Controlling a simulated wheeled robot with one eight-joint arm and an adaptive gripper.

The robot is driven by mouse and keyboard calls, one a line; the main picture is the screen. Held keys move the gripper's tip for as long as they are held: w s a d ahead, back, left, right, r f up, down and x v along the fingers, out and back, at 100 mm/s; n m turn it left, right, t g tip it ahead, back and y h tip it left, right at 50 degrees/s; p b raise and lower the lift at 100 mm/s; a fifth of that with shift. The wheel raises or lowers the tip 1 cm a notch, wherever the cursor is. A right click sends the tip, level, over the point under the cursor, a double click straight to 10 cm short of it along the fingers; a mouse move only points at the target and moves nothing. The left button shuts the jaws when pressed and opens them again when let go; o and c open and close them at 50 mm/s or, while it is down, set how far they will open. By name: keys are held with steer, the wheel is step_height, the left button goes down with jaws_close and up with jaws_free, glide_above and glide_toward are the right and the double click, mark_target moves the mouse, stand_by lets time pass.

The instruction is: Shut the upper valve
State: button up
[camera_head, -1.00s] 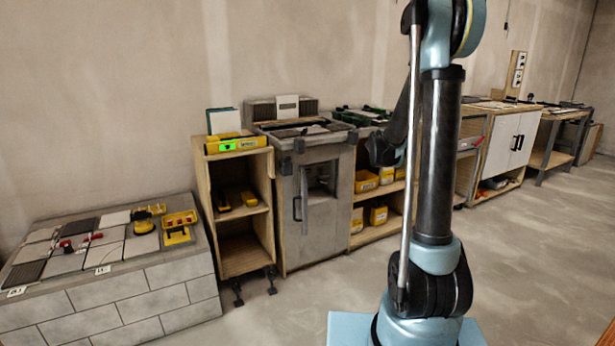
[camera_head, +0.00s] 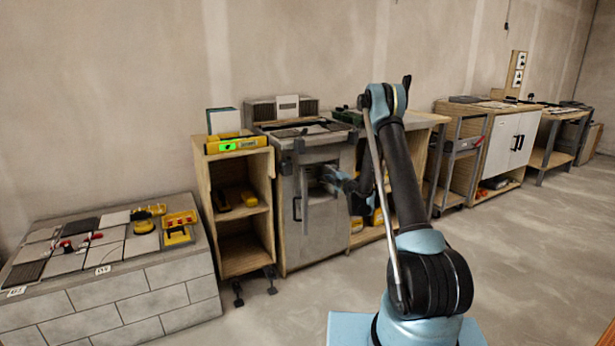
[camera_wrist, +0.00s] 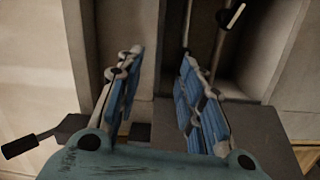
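In the wrist view, my gripper (camera_wrist: 161,58) is open, its two blue-padded fingers apart with nothing held between them. It points into a grey recess. A dark lever with a black grip (camera_wrist: 20,147) sticks out at the lower left. A rod with a black-and-white end (camera_wrist: 232,15) shows at the upper right. I cannot tell which of these, if either, is the upper valve. In the head view, my gripper (camera_head: 336,178) is small and partly blurred, in front of the recess of the grey cabinet (camera_head: 318,238); my arm hides part of that area.
A wooden shelf (camera_head: 245,263) stands left of the cabinet, with a yellow level (camera_head: 236,145) on top. A tiled block (camera_head: 120,300) is farther left. A grey rolling cart (camera_head: 460,170) and a white-door cabinet (camera_head: 508,142) stand right. The floor in front is clear.

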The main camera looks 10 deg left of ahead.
steer(key=a+f+n+g+y, duration=0.1)
steer(key=a+f+n, duration=0.15)
steer(key=f, duration=0.35)
steer(key=a+x, duration=0.1)
steer(key=x, duration=1.6)
steer(key=shift+s+r, duration=0.25)
steer(key=shift+r, duration=0.05)
steer(key=shift+c, duration=0.6)
jaws_close()
steer(key=shift+s+m, duration=0.1)
steer(key=shift+m, duration=0.15)
